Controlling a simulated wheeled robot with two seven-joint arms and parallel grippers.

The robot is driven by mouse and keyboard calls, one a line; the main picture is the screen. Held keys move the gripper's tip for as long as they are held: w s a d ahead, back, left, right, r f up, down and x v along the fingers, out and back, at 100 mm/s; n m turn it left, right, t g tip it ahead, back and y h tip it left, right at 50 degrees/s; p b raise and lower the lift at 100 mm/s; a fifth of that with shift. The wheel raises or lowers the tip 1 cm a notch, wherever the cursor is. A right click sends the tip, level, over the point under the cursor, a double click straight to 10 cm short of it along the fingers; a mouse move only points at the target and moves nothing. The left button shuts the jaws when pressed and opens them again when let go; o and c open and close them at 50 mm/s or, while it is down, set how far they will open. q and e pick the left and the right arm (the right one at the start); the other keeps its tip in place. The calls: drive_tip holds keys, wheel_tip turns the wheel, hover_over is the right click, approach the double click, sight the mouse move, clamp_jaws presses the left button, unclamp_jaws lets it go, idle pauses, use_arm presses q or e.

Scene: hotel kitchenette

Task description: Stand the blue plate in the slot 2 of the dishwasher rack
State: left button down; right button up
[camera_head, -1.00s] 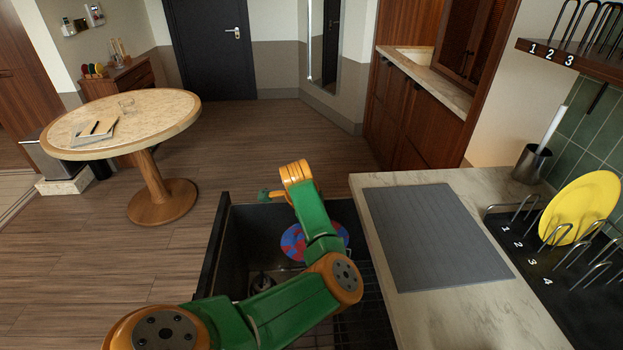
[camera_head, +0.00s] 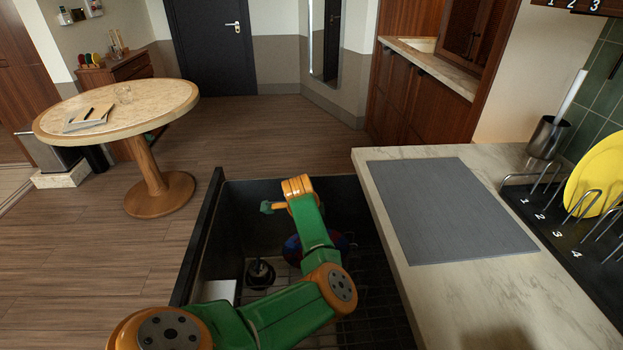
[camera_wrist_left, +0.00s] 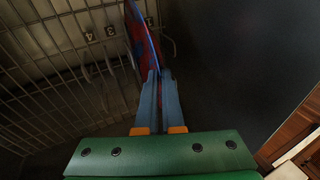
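The blue plate, with red patches, shows in the head view (camera_head: 293,248) partly hidden behind my left arm, inside the open dishwasher. In the left wrist view the plate (camera_wrist_left: 142,38) is seen nearly edge-on, its near edge between the two blue fingers of my left gripper (camera_wrist_left: 158,78), which are close together on it. The wire dishwasher rack (camera_wrist_left: 55,65) lies left of the plate there, with labels 3 and 4 visible. Slot 2 cannot be made out. In the head view the left fingers are hidden. My right gripper is not in view.
The dishwasher's dark wall (camera_head: 208,235) borders the opening. The counter (camera_head: 490,300) stands to the right with a grey mat (camera_head: 440,210). A numbered dark rack (camera_head: 575,235) there holds a yellow plate (camera_head: 598,175). A round table (camera_head: 115,108) stands back left; the floor between is clear.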

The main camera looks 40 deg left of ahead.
use_arm(q)
drive_tip(key=shift+f, duration=0.7)
drive_tip(key=c, duration=1)
unclamp_jaws()
drive_tip(key=shift+o, duration=0.2)
drive_tip(key=p+v, duration=0.1)
drive_tip(key=v, duration=0.6)
